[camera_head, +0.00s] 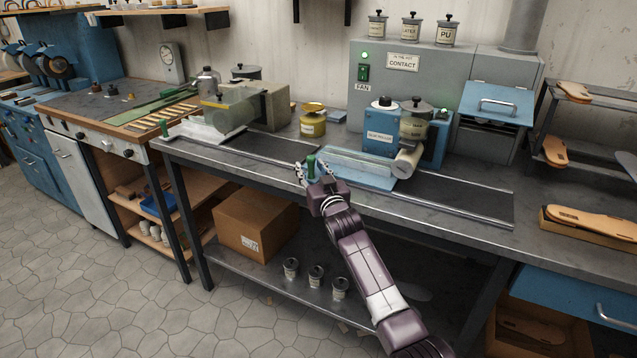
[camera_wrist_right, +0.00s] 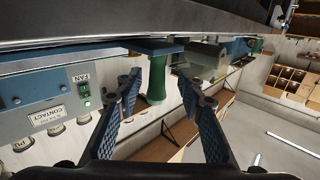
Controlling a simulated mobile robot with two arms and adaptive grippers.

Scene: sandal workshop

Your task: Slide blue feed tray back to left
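The blue feed tray (camera_head: 372,180) lies on the dark track at the middle of the bench, and its right end is beside the pale roller (camera_head: 407,163) of the blue machine (camera_head: 380,143). An upright green handle (camera_head: 311,166) stands at its left end. My right gripper (camera_head: 313,172) is at this handle, with a finger on each side. In the right wrist view the green handle (camera_wrist_right: 157,80) is between the open fingers (camera_wrist_right: 162,88), with gaps showing on both sides. My left gripper is not in view.
The track's left part (camera_head: 262,147) is bare, up to a pale tray (camera_head: 208,134) under a clear hood. The track's right part (camera_head: 465,196) is also bare. A yellow tin (camera_head: 313,125) stands behind the track. A cardboard box (camera_head: 255,224) is on the shelf below.

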